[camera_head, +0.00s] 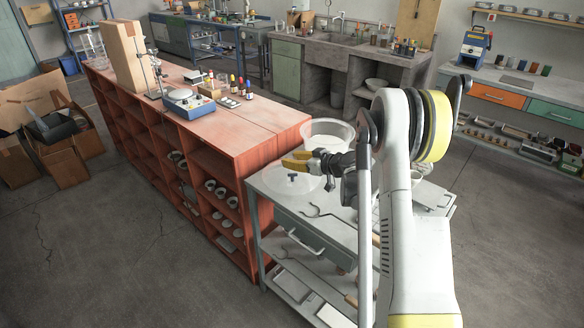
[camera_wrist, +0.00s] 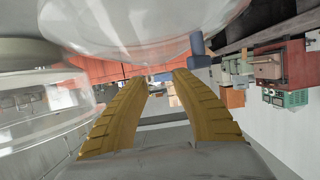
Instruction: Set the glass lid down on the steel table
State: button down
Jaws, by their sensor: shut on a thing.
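The clear glass lid (camera_head: 277,187) with a small dark blue knob shows over the left end of the steel table (camera_head: 341,200). In the wrist view its curved glass (camera_wrist: 130,25) fills the top. My gripper (camera_head: 292,160) has yellow fingers pointing left, level with the lid's upper part. The fingers are closed on the lid with a gap between them; the exact contact is not clear. The blue knob (camera_wrist: 197,43) shows beside the right fingertip in the wrist view. I cannot tell whether the lid's rim touches the table.
A clear glass vessel (camera_head: 332,128) stands behind my gripper, close to it. A dark clamp tool (camera_head: 318,211) lies on the table near the front. The red shelf unit (camera_head: 255,140) adjoins the table's left side and holds bottles and a blue balance (camera_head: 189,103).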

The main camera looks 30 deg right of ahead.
notch_tip(320, 180, down, 2)
jog(key=shift+w+f+b, duration=0.1)
jog(key=shift+f+b, duration=0.05)
jog(key=shift+b, duration=0.25)
jog(key=c, duration=1.4)
grip_release()
jog(key=shift+f, duration=0.1)
jog(key=shift+c, duration=0.2)
jog(key=o, duration=0.4)
jog(key=shift+c, duration=0.2)
